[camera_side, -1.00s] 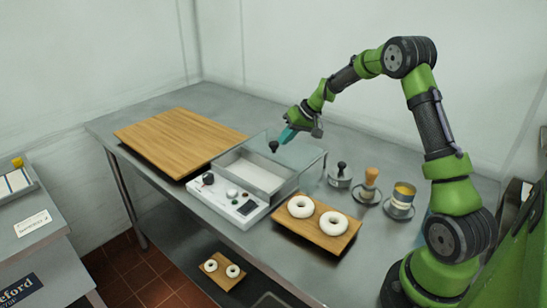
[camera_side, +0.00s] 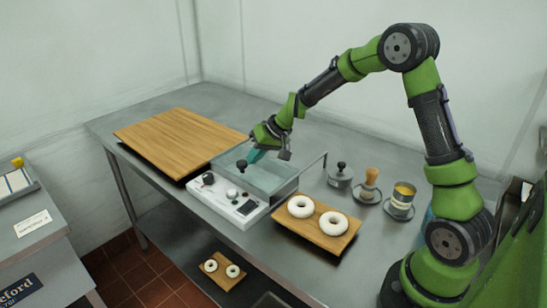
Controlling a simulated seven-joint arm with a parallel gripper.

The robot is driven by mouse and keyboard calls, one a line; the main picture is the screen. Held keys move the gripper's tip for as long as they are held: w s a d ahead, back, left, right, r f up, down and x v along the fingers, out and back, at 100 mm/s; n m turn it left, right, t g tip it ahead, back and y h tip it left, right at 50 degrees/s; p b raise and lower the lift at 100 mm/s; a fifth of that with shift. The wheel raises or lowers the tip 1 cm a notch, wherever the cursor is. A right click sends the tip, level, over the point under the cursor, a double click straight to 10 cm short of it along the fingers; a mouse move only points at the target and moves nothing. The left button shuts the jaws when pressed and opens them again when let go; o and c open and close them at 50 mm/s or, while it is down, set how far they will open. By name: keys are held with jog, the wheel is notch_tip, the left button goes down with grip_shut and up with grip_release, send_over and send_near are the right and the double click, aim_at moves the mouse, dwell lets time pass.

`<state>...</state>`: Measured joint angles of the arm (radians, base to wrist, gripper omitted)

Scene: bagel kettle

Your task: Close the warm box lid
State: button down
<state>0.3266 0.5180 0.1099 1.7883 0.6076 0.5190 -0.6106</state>
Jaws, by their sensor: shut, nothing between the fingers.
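The warm box (camera_side: 222,207) is a white unit with a front control panel and a metal well. Its clear, teal-tinted lid (camera_side: 272,180) lies low over the well, flat or nearly so. I cannot tell whether its front edge touches the rim. A dark knob (camera_side: 242,164) stands on the lid's left part. Contact between fingertips and lid is too small to tell.
A wooden board (camera_side: 178,142) lies left of the box. A wooden tray (camera_side: 335,239) with two white bagels is at its right.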

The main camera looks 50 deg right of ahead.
aim_at(270, 168)
jog(key=shift+a, duration=0.35)
jog(key=d, duration=0.1)
jog(key=s+d, duration=0.1)
jog(key=d, duration=0.1)
jog(key=s+d+r, duration=0.1)
jog(key=shift+d, duration=0.3)
jog(key=v, duration=0.9)
jog(key=s+a+r, duration=0.3)
jog(key=s+a, duration=0.4)
jog(key=s, duration=0.3)
jog(key=s+a+r, duration=0.4)
jog(key=s+a, duration=0.4)
jog(key=s, duration=0.3)
jog(key=shift+s+t+h, duration=0.3)
jog(key=shift+t+h, duration=0.1)
jog(key=c, duration=1.8)
grip_release()
jog(key=shift+c, duration=0.2)
